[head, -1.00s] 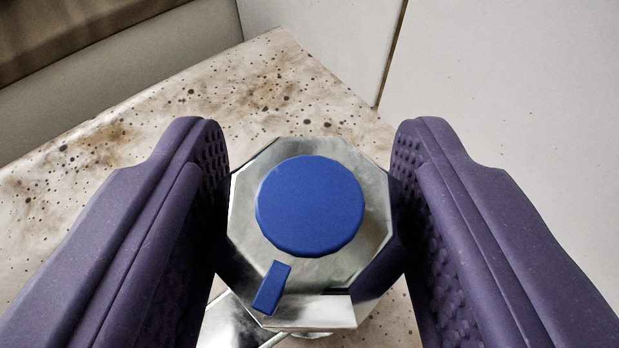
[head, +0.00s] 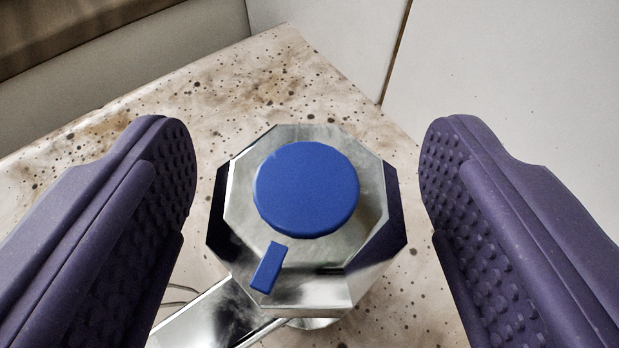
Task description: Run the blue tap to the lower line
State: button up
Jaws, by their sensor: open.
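The blue tap's knob (head: 345,265) is an eight-sided chrome block with a round blue cap (head: 306,189) on top. A small blue bar (head: 266,267) on its top face points toward the lower left. My gripper (head: 308,175) is open, with one purple studded finger on each side of the knob and a clear gap on both sides. A chrome spout (head: 208,318) runs from under the knob to the lower left and leaves the picture. No vessel and no line shows in this view.
A speckled tan stone surface (head: 210,125) lies below and behind the tap. A pale wall (head: 510,75) with a dark vertical seam (head: 395,52) stands at the right. A grey ledge with a brown band (head: 80,45) is at the upper left.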

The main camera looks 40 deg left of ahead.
jog(key=p+v, duration=0.2)
jog(key=v, duration=0.5)
jog(key=shift+s+d+r, duration=0.1)
jog(key=shift+s+d, duration=0.1)
dwell(7.1)
